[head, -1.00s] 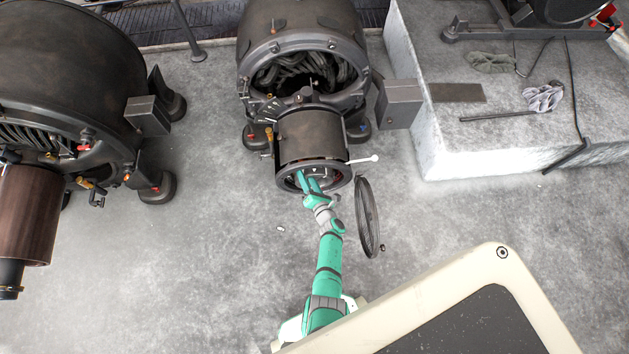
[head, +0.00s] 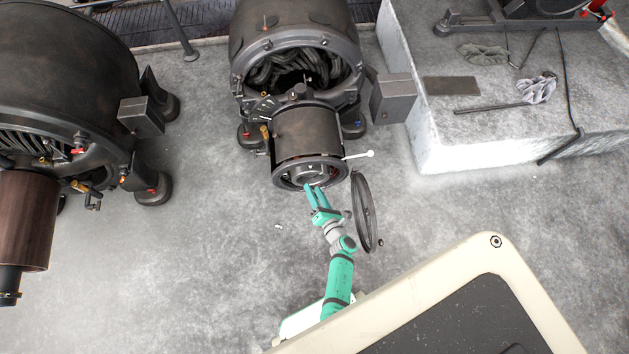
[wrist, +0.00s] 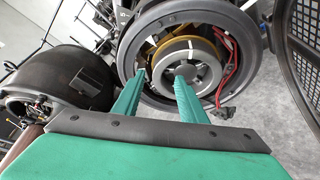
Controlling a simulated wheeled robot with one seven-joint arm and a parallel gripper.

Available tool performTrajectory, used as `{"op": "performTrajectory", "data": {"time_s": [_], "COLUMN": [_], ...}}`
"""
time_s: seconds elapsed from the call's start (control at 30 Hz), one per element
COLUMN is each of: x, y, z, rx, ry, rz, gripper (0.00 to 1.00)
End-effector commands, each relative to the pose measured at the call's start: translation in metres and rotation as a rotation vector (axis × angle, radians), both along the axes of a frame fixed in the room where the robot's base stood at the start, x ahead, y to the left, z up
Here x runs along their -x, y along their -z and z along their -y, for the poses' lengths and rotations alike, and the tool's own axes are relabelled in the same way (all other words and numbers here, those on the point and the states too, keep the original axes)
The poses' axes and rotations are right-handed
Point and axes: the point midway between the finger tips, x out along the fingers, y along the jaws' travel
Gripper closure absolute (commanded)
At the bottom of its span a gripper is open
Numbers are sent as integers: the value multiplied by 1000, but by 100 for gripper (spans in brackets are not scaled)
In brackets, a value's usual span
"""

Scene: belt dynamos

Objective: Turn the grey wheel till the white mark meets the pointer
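The grey wheel (head: 316,174) sits inside the round open end of the middle dynamo (head: 294,50). In the wrist view the grey wheel (wrist: 190,58) shows as a pale rim around a darker hub with openings. A small white triangle (head: 311,166) shows at the top of the wheel area in the head view; I cannot tell if it is the mark or the pointer. My gripper (head: 314,188) is just in front of the opening's lower edge. The fingers overlap the lower left of the wheel.
A round mesh cover (head: 367,212) stands right of the opening. A white-tipped rod (head: 360,155) sticks out beside it. Red wires (wrist: 229,76) run along the opening's right inside. Another dynamo (head: 60,80) is at left, a concrete plinth (head: 480,155) at right. The floor between is mostly clear.

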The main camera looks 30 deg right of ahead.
Motion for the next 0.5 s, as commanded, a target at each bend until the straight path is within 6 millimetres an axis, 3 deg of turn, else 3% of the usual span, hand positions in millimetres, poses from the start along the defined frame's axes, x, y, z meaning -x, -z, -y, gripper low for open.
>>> {"op": "performTrajectory", "data": {"time_s": [0.5], "x": [-1], "y": [5], "z": [-5], "rx": [-33], "ry": [-2], "rz": [10], "gripper": [64]}}
